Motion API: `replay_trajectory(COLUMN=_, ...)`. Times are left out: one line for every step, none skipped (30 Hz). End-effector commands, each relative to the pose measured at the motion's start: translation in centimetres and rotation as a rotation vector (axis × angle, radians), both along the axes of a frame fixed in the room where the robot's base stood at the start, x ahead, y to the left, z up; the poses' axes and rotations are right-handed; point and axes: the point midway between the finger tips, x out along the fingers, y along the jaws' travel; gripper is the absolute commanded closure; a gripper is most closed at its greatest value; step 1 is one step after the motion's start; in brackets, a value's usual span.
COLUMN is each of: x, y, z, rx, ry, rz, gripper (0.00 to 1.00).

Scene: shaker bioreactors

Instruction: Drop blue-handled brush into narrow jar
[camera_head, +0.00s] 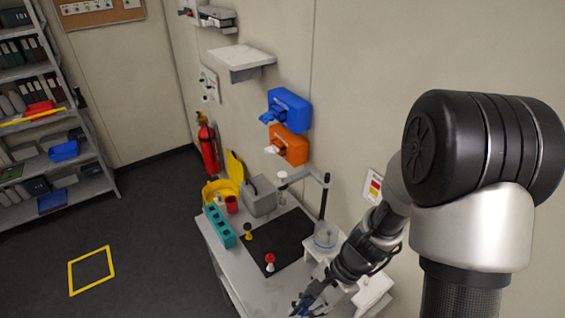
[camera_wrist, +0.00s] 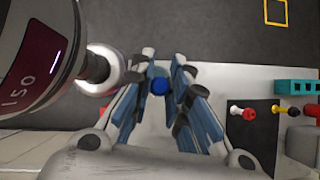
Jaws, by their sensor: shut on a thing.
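My gripper (camera_head: 308,299) is low at the bottom of the head view, by the front right part of the white table. In the wrist view my gripper (camera_wrist: 160,90) is shut on the blue-handled brush (camera_wrist: 160,86), whose round blue end shows between the fingers. The rest of the brush is hidden or too small to make out. A clear vessel (camera_head: 325,238) stands on a white device at the table's right side, behind my gripper. A slim clear container (camera_head: 282,188) stands at the back by the wall. I cannot tell which of them is the narrow jar.
A black mat (camera_head: 275,243) carries a red-topped piece (camera_head: 270,262) and a yellow-and-black piece (camera_head: 248,231). A teal rack (camera_head: 220,226), a red cup (camera_head: 232,204), a grey box (camera_head: 260,195) and a yellow bin (camera_head: 222,190) stand at the left and back.

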Motion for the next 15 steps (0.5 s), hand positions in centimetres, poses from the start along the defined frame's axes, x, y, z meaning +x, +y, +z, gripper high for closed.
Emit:
replay_trajectory(x=0.02, y=0.00, z=-0.27, rx=0.000, ry=0.000, rz=0.000, gripper=1.00)
replay_trajectory(x=0.02, y=0.00, z=-0.27, rx=0.000, ry=0.000, rz=0.000, gripper=1.00)
replay_trajectory(x=0.02, y=0.00, z=-0.23, rx=0.000, ry=0.000, rz=0.000, gripper=1.00)
replay_trajectory(x=0.03, y=0.00, z=-0.20, rx=0.000, ry=-0.001, rz=-0.001, gripper=1.00)
replay_trajectory(x=0.03, y=0.00, z=-0.17, rx=0.001, ry=-0.001, rz=0.000, gripper=1.00)
replay_trajectory(x=0.02, y=-0.01, z=-0.14, rx=0.000, ry=0.000, rz=0.001, gripper=1.00)
replay_trajectory(x=0.02, y=0.00, z=-0.14, rx=0.000, ry=0.000, rz=0.001, gripper=1.00)
replay_trajectory(x=0.02, y=0.00, z=-0.14, rx=0.000, ry=0.000, rz=0.001, gripper=1.00)
replay_trajectory(x=0.02, y=0.00, z=-0.13, rx=0.000, ry=0.000, rz=0.000, gripper=0.82)
replay_trajectory(x=0.02, y=0.00, z=-0.13, rx=0.000, ry=0.000, rz=0.001, gripper=0.80)
replay_trajectory(x=0.02, y=0.00, z=-0.13, rx=0.000, ry=0.000, rz=0.001, gripper=0.78)
replay_trajectory(x=0.02, y=0.00, z=-0.13, rx=0.000, ry=0.000, rz=0.001, gripper=0.75)
replay_trajectory(x=0.02, y=0.00, z=-0.13, rx=0.000, ry=0.000, rz=0.001, gripper=0.73)
replay_trajectory(x=0.02, y=0.00, z=-0.13, rx=0.000, ry=0.000, rz=0.001, gripper=0.71)
replay_trajectory(x=0.02, y=0.00, z=-0.13, rx=0.000, ry=0.000, rz=0.001, gripper=0.68)
